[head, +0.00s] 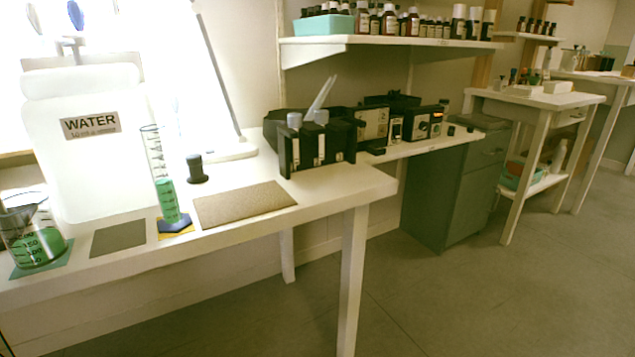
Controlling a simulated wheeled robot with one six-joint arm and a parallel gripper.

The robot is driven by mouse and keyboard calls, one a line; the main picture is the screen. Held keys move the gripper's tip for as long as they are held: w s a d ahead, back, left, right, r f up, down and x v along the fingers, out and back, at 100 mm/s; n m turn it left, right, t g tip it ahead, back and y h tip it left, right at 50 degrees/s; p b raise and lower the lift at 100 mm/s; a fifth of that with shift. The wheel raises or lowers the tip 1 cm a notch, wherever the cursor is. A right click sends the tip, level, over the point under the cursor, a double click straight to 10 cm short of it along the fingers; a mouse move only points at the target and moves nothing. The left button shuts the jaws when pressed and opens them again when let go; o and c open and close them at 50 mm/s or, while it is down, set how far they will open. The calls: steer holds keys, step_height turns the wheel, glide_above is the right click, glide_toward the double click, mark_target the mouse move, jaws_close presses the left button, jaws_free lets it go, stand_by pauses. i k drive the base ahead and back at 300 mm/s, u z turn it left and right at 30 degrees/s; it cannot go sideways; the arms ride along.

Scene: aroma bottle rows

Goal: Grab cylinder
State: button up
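A tall clear graduated cylinder (160,175) stands upright on the white table, in the left part of the head view. It has green liquid in its lower half and a dark blue foot (174,223). The foot rests on a small yellow and blue mat (177,235). Nothing holds the cylinder. My gripper is not in view.
A beaker of green liquid (35,240) stands left of the cylinder and a white water container (85,150) behind it. A small black object (196,169) stands close behind-right. Flat mats (118,238) (245,204) lie either side. Black equipment (315,146) stands further right. The floor in front is clear.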

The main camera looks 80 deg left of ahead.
mark_target(153, 137)
steer(key=k, duration=0.85)
steer(key=u, duration=0.15)
